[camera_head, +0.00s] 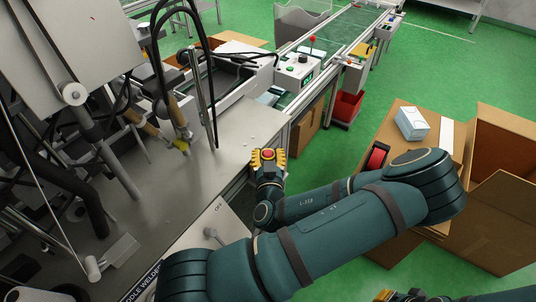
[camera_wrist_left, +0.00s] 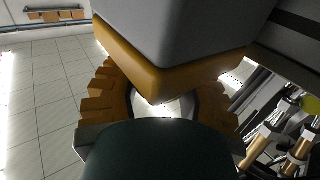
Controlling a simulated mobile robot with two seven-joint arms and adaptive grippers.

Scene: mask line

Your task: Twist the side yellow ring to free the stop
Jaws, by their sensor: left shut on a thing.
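My left gripper (camera_head: 268,158) is at the front edge of the grey machine table, with its ribbed yellow fingers on both sides of the red stop button (camera_head: 268,154). The fingers are shut on the yellow ring around the button. Little of the ring shows between the fingers, and its turn angle cannot be told. In the left wrist view a grey block with a yellow-orange lower part (camera_wrist_left: 170,60) fills the top middle, between the ribbed fingers (camera_wrist_left: 160,105). The button's face is hidden there. A sliver of my right gripper (camera_head: 388,296) shows at the bottom edge; its fingertips are cut off.
The grey table (camera_head: 190,195) carries machine parts, cables and a metal post on the left. A conveyor (camera_head: 335,45) runs back from it, with a control box (camera_head: 297,68). Cardboard boxes (camera_head: 500,200) stand at the right, near my left arm. Green floor is open beyond.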

